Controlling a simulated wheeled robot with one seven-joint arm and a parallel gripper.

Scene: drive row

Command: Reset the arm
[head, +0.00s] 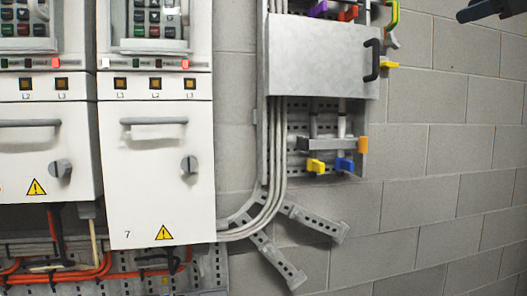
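A dark part, which looks like the end of my gripper (484,10), shows at the top right corner, cut off by the picture's edge. It is in front of the grey block wall (455,130) and touches nothing that I can see. Its fingers cannot be told apart, so I cannot tell whether it is open or shut. The rest of my arm is outside the view.
White drive cabinets (158,215) with handles and round knobs stand at left, one marked 7. A grey metal box (315,60) with a black handle (372,60) is at upper middle. Grey cables (278,150) run below it. Orange cables (85,272) lie lower left.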

